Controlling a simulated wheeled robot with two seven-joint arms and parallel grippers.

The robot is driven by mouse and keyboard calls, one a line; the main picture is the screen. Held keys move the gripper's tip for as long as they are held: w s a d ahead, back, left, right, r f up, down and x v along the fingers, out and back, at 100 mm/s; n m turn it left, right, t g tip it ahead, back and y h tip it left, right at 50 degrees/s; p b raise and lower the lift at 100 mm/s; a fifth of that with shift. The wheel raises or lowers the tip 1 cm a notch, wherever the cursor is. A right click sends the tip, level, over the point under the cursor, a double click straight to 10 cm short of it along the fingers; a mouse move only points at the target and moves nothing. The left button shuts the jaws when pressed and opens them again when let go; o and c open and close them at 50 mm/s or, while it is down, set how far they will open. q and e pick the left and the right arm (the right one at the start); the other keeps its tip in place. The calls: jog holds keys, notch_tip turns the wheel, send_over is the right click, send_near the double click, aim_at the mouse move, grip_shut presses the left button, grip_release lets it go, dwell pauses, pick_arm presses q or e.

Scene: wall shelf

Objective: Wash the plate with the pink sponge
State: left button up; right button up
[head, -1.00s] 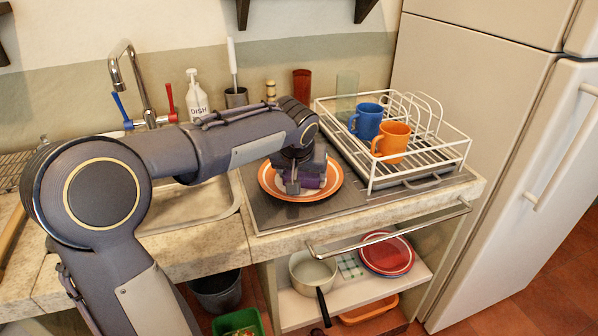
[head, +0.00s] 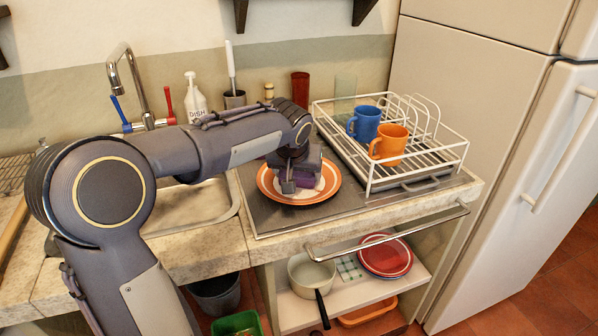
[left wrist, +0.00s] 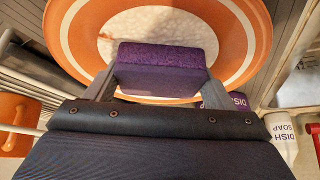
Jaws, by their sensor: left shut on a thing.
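The plate (head: 268,190) is round, orange with white bands and a pale middle. It lies on the dark metal worktop beside the sink, and it also fills the top of the left wrist view (left wrist: 160,25). My left gripper (head: 304,182) is over the plate, pointing down. It is shut on a sponge (left wrist: 160,58), which looks purple rather than pink. The sponge (head: 309,179) is low over the plate's middle; I cannot tell whether it touches. The gripper partly hides the sponge and plate in the head view. My right gripper is not in view.
A white dish rack (head: 440,150) stands right of the plate, holding a blue mug (head: 363,124) and an orange mug (head: 388,142). The sink (head: 200,207) and a dish soap bottle (head: 196,101) are to the left. A fridge (head: 480,130) stands at the right.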

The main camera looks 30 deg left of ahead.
pick_arm(q)
jog(key=r+p, duration=0.3)
jog(key=r, duration=0.1)
jog(key=r+p, duration=0.2)
jog(key=r, duration=0.1)
jog(key=shift+s+d+r+p, duration=0.1)
jog(key=shift+s+d+p, duration=0.15)
jog(key=shift+p, duration=0.05)
dwell(0.4)
